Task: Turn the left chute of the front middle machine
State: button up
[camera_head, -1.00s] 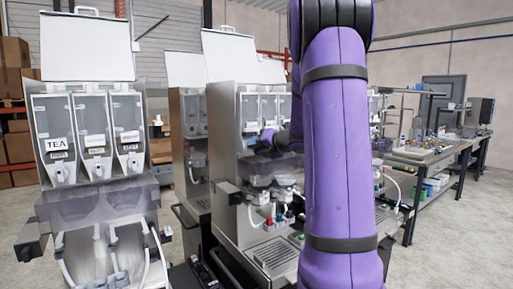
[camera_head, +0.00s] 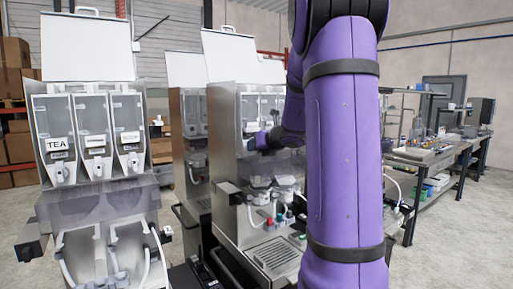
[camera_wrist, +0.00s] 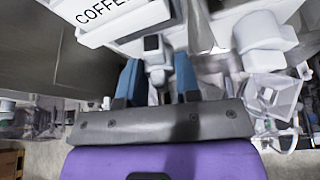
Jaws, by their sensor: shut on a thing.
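The front middle machine (camera_head: 225,150) is a tall metal dispenser with several clear canisters behind its open front. My gripper (camera_wrist: 157,82) is at its upper front, below a canister label reading "COFFEE" (camera_wrist: 105,17). In the wrist view its two blue fingers stand on either side of a pale chute (camera_wrist: 156,58) and are shut on it. The chute's lower end is partly hidden between the fingers. In the head view my gripper (camera_head: 250,143) is small beside the canisters, and my arm covers the machine's right side.
Another white nozzle (camera_wrist: 262,38) and a clear funnel (camera_wrist: 275,95) are close to the right of my gripper. A tea machine (camera_head: 95,150) stands at left. A workbench (camera_head: 440,165) with equipment is at right. Open floor lies between.

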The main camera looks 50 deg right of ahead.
jog(key=shift+n+h, duration=0.6)
jog(key=shift+n, duration=0.1)
jog(key=o, duration=0.6)
jog(key=v, duration=1)
jog(key=shift+s+a+r, duration=0.2)
jog(key=shift+s+r, duration=0.1)
